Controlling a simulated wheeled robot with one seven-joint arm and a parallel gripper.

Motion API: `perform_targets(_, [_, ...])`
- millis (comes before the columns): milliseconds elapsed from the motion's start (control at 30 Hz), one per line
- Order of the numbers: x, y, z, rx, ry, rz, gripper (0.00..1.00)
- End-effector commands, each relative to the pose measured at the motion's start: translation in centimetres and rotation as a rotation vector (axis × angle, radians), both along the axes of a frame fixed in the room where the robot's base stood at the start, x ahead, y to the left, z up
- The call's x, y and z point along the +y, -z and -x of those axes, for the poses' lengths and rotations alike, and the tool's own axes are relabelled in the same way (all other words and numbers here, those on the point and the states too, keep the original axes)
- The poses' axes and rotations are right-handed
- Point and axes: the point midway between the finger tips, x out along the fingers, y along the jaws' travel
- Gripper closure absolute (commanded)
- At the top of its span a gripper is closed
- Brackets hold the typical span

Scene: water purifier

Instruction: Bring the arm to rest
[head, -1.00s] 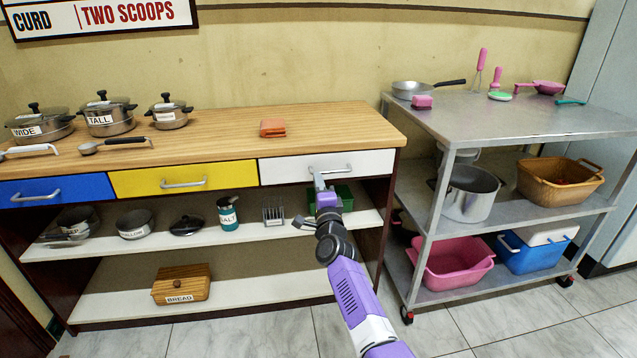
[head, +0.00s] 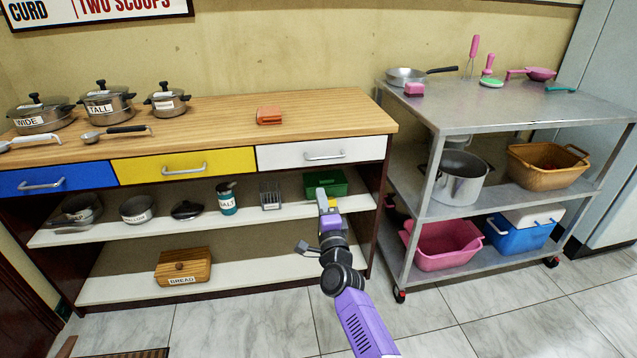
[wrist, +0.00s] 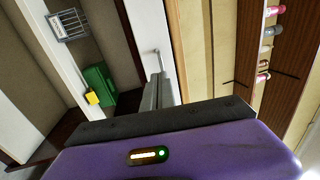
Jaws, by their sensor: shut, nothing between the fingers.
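My gripper (head: 321,192) is in front of the shelf unit, below the white drawer (head: 280,153). In the wrist view the grey fingers of my gripper (wrist: 160,90) are together with nothing held. The white drawer's handle (head: 324,156) is above the fingertips in the head view and apart from them. The handle also shows just beyond the fingers in the wrist view (wrist: 157,52). The white drawer looks shut.
A green box (head: 325,182) sits on the upper shelf behind my gripper. The wooden counter (head: 215,125) bears several pots and an orange cloth-like item (head: 269,115). A metal cart (head: 545,108) stands to the right. The tiled floor in front is mostly clear.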

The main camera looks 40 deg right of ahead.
Motion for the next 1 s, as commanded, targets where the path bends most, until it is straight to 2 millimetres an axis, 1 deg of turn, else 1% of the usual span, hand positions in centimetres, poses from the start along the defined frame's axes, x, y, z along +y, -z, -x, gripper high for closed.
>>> perform_targets(100, [0.6, 0.1, 0.9, 0.000, 0.000, 0.000, 1.00])
perform_targets(200, [0.9, 0.3, 1.2, -0.001, 0.000, -0.001, 1.00])
perform_targets(467, [0.9, 0.3, 1.3, 0.000, 0.000, 0.002, 1.00])
perform_targets(600, [1.0, 0.3, 1.3, 0.037, 0.009, 0.056, 1.00])
perform_targets(633, [1.0, -0.2, 1.2, 0.048, 0.014, 0.088, 1.00])
perform_targets(700, [1.5, -2.5, 1.2, 0.063, 0.025, 0.187, 1.00])
perform_targets(733, [1.9, -3.3, 1.6, 0.078, 0.030, 0.239, 1.00])
perform_targets(800, [3.2, -3.7, 3.1, 0.129, 0.033, 0.355, 1.00])
perform_targets(967, [6.5, -3.3, 6.5, 0.226, 0.028, 0.555, 1.00])
perform_targets(1000, [7.4, -3.1, 7.5, 0.252, 0.023, 0.603, 1.00])
